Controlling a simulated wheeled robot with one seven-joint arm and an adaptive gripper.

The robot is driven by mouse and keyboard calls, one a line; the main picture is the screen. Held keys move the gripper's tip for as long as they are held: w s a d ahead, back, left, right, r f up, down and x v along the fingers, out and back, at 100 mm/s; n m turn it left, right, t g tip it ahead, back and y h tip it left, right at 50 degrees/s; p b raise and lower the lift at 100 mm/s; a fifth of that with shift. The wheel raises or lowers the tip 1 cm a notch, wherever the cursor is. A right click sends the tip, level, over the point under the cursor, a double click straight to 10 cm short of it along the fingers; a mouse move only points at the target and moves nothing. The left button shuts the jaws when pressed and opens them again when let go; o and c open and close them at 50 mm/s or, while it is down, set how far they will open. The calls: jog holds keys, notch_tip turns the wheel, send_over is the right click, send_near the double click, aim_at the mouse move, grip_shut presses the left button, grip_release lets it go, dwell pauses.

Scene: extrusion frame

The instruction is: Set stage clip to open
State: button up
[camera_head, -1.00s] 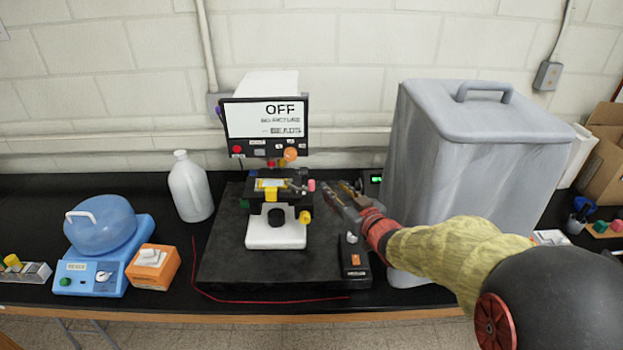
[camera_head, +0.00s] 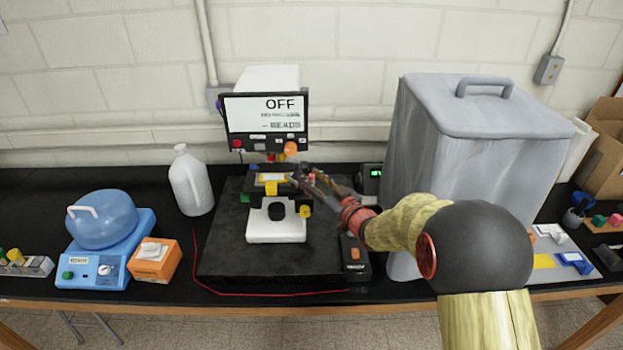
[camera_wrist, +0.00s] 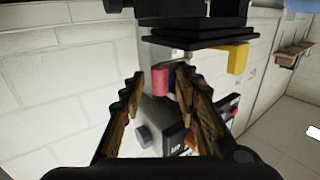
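The microscope (camera_head: 272,228) stands on a dark mat, with its black stage carrying a yellow-edged slide (camera_head: 270,178). My gripper (camera_head: 304,178) is at the right end of the stage and covers that part in the head view. In the wrist view my gripper (camera_wrist: 158,88) is open, its two fingers apart. A pink knob (camera_wrist: 160,79) shows between the fingertips; I cannot tell whether they touch it. It looks like the handle of the stage clip, but the clip's own position is hidden. A dark blue part shows beside the knob.
A screen reading OFF (camera_head: 268,118) stands behind the stage. A yellow knob (camera_head: 305,211) sits low on the microscope's right side. A white bottle (camera_head: 191,182) stands at left.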

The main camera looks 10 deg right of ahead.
jog(key=shift+w, duration=0.1)
jog(key=shift+c, duration=1)
grip_shut()
